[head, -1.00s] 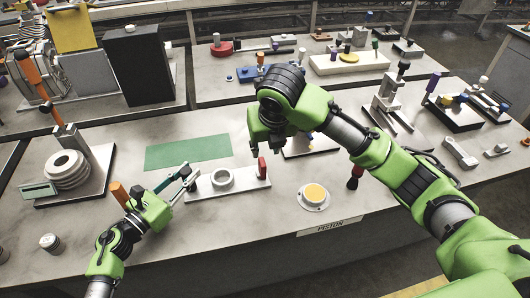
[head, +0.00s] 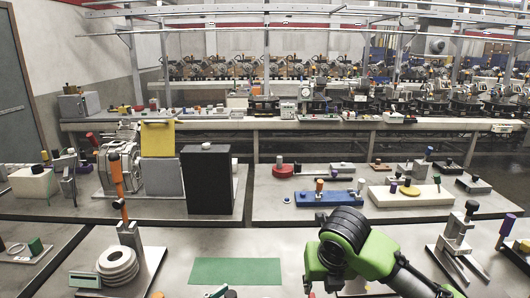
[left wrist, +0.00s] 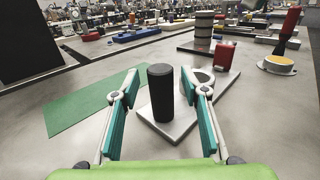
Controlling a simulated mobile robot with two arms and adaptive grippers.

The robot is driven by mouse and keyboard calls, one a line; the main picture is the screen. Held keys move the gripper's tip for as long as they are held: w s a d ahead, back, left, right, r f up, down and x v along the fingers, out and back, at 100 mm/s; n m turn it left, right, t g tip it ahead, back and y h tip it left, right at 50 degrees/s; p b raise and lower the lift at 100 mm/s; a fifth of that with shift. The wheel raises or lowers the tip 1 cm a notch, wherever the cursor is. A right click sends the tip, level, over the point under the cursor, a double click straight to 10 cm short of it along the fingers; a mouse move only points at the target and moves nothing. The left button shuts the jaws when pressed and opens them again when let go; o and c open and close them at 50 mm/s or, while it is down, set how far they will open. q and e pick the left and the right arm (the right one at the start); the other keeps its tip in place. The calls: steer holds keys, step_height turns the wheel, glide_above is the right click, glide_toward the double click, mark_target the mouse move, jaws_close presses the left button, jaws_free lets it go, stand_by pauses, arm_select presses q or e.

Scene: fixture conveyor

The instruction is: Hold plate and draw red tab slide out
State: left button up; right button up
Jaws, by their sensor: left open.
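In the left wrist view, a pale plate (left wrist: 185,124) lies on the bench with a dark upright post (left wrist: 161,92) at its near end. The plate is almost wholly below that frame.
A green mat (head: 236,271) lies flat on the bench to the plate's left. A grey ring stack (head: 118,265) stands farther left. A black block (head: 207,182) stands on the bench behind. A yellow-topped puck (left wrist: 278,65) sits to the right in the wrist view.

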arm_select(q)
steer(key=v, duration=1.1)
steer(key=shift+a, duration=0.1)
